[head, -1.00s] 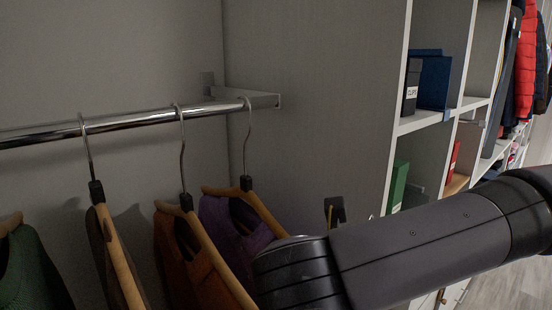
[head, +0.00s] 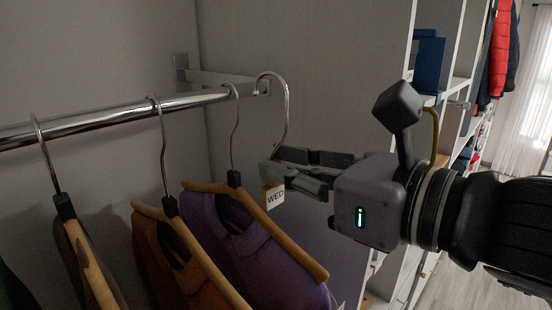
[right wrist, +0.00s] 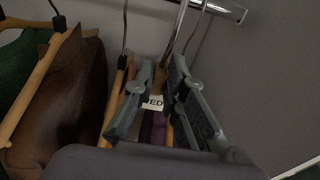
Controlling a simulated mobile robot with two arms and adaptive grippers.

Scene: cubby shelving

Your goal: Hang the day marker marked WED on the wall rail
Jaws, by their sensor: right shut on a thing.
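The WED day marker (head: 275,198) is a small white tag with black letters on a wooden piece, with a tall curved metal hook (head: 287,112) above it. My right gripper (head: 276,172) is shut on it just below the hook; the tag hangs beneath the fingers. The wall rail (head: 120,115) is a chrome bar. The hook's top is beside the rail's right end; I cannot tell whether it rests on the rail. My left gripper is not in view.
Several wooden hangers with garments hang from the rail; the purple garment (head: 250,245) is nearest the marker, just left of and below my gripper. A grey bracket (head: 215,80) holds the rail's end. Cubby shelving with a blue binder (head: 429,65) stands at right.

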